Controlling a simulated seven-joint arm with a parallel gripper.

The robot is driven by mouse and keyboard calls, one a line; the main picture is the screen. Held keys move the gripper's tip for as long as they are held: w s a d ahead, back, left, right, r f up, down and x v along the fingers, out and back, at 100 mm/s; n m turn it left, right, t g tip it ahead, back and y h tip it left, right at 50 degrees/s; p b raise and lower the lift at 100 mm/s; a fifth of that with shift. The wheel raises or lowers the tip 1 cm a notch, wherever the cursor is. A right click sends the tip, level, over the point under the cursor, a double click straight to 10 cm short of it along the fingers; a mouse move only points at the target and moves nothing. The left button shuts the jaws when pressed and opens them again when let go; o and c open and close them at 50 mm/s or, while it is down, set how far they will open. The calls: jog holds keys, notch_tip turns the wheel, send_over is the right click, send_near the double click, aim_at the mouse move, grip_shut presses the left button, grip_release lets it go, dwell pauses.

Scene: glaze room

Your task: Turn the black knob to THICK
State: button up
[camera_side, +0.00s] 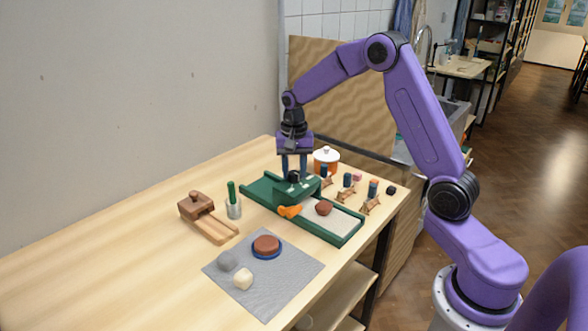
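The black knob (294,176) sits on top of the green housing at the middle of a long green tray device (259,191). My gripper (294,175) points straight down over it, with its two dark blue fingers apart and one on each side of the knob. I cannot tell whether the fingers press on the knob or leave a small gap. The fingers partly hide the knob. Any marking such as THICK is too small to read, and the knob's pointing direction cannot be told.
An orange piece (290,211) and a brown lump (323,208) are on the green device. An orange lidded pot (326,159) and several small corked bottles on stands are behind. A wooden tool (205,216), a metal cup (234,207) and a grey mat (270,292) are in front.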

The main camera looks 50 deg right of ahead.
jog(key=c, duration=0.5)
jog(key=shift+n, duration=0.4)
jog(key=n, duration=1)
jog(key=shift+n, duration=0.4)
jog(key=o, duration=1.1)
jog(key=shift+c, duration=0.2)
jog(key=shift+r, duration=0.1)
